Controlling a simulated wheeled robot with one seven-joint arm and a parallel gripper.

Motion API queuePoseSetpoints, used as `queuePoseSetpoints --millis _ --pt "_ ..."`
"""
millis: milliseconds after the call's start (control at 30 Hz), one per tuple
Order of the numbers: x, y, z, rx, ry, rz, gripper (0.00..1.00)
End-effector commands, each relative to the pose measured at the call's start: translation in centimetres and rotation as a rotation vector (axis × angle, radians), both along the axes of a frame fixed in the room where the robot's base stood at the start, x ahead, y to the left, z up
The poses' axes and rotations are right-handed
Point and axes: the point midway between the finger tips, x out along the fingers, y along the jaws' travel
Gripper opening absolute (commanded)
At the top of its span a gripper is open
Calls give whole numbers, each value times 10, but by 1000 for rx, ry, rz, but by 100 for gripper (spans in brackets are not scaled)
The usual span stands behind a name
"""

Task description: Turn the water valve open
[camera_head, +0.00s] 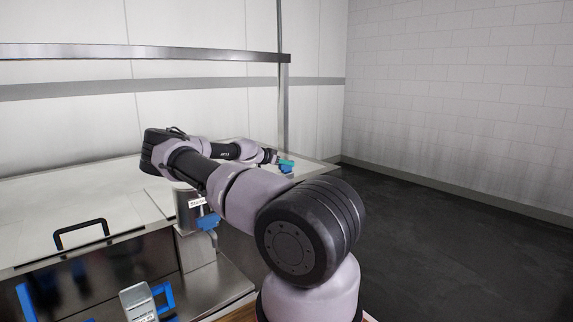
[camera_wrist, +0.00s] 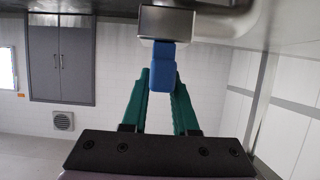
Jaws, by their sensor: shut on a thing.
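A blue valve handle (camera_wrist: 162,66) juts from a metal block (camera_wrist: 167,21) in the wrist view. My gripper (camera_wrist: 161,88) has green fingers, one on each side of the handle, and is shut on it. In the head view my gripper (camera_head: 285,163) is small and far off, at the far right end of the counter. A bit of blue below the fingers there looks like the same handle. How far the handle is turned cannot be told.
A second blue handle (camera_head: 208,222) hangs under a labelled steel box (camera_head: 188,203) beside my arm. A steel counter (camera_head: 100,195) with a black handle (camera_head: 82,234) lies at left. A metal rail (camera_head: 140,52) runs above. The dark floor (camera_head: 450,235) at right is clear.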

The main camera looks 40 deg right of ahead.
Motion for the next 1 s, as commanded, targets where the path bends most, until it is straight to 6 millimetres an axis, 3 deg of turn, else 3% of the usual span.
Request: queuePoseSetpoints --millis 367,1000 --pt "-1 0 1 2 -2 160 0" --pt "-3 -3 3 2 -10 750 0"
